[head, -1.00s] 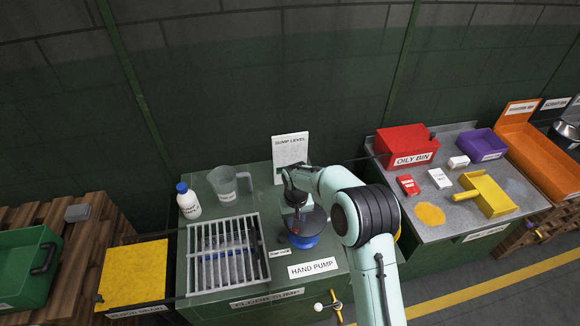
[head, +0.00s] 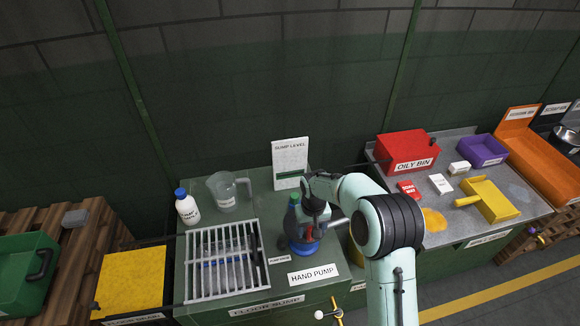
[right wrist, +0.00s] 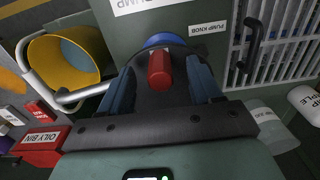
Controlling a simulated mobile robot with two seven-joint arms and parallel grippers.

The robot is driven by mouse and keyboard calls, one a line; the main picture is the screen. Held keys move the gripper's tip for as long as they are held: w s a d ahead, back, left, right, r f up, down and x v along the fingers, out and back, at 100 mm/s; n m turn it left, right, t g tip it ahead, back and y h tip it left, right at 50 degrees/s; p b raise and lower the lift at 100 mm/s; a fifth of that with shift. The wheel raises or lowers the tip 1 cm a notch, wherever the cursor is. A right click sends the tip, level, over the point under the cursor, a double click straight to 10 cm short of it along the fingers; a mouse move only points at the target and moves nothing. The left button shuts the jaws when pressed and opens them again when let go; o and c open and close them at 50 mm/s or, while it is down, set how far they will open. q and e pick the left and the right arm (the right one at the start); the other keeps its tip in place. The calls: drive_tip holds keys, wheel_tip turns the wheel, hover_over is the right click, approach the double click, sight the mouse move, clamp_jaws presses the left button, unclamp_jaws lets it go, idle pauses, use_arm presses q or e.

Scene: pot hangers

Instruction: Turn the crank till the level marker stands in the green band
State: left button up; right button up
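The hand pump stands on the green bench, its blue base (head: 303,246) partly hidden under my right gripper (head: 312,226). In the right wrist view the red crank knob (right wrist: 160,70) is between the two fingers of my right gripper (right wrist: 162,72). Gaps show on both sides of the knob, so the fingers look open around it. The white sump level board (head: 290,155) stands behind the pump. A dark green band (head: 290,175) shows low on it; I cannot make out the marker. My left gripper is not in view.
A barred grate (head: 222,260) lies left of the pump, with a clear jug (head: 226,192) and a white bottle (head: 187,207) behind it. A red oily bin (head: 405,152) and a yellow dustpan (head: 490,200) are on the right bench. A yellow bucket (right wrist: 80,55) shows in the wrist view.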

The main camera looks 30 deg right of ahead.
drive_tip(key=shift+r, duration=0.1)
drive_tip(key=shift+w+r+p, duration=0.1)
drive_tip(key=shift+r+p, duration=1.65)
drive_tip(key=shift+r, duration=1.2)
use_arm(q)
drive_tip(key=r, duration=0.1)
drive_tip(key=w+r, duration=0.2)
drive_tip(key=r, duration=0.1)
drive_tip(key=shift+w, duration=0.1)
use_arm(e)
drive_tip(key=shift+f, duration=0.1)
